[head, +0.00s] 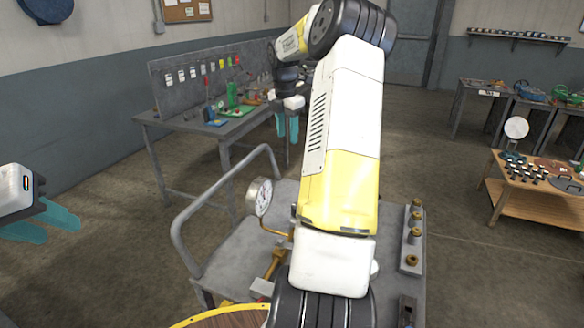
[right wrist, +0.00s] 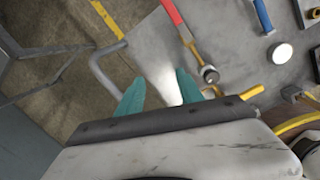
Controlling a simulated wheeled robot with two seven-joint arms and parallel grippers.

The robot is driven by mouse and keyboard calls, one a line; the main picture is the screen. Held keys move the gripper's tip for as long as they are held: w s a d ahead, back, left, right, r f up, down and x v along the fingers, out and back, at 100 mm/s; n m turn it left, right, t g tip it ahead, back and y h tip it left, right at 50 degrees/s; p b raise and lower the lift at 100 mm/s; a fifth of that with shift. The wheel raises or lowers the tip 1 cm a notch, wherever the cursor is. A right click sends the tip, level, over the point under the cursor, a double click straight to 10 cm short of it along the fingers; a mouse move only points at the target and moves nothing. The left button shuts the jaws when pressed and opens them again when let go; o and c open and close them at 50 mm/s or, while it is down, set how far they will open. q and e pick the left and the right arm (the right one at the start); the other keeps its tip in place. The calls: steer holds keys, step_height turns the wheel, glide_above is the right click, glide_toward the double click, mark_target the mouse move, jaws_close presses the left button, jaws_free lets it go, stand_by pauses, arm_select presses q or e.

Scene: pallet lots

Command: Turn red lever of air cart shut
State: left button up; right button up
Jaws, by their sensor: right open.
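The air cart (head: 235,258) is a grey metal cart with a bent rail handle and a round pressure gauge (head: 260,197). In the right wrist view a red lever (right wrist: 173,14) shows at the top, at the end of a brass-coloured fitting. In the head view I cannot make out the lever; my right arm covers much of the cart. My right gripper (head: 288,127) has teal fingers, open and empty, and they also show in the right wrist view (right wrist: 160,88), apart from the lever. My left gripper (head: 50,224) is open and empty at the left edge.
The cart's rail handle (head: 180,232) rises on its left side. Brass fittings (head: 412,236) stand on its right edge. A blue lever (right wrist: 263,15) shows right of the red one. A workbench (head: 180,122) stands behind, and a wooden table (head: 535,192) at right.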

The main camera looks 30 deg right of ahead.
steer(key=d+f+n, duration=0.1)
steer(key=d+f, duration=0.3)
steer(key=d+f+n, duration=0.2)
steer(key=d+f, duration=0.2)
steer(key=d+f+n+g+y, duration=0.1)
steer(key=d+f, duration=0.2)
steer(key=d, duration=0.2)
steer(key=shift+f, duration=0.4)
steer(key=shift+n, duration=0.3)
steer(key=f, duration=0.8)
steer(key=shift+s+d, duration=0.1)
steer(key=shift+d, duration=0.1)
jaws_close()
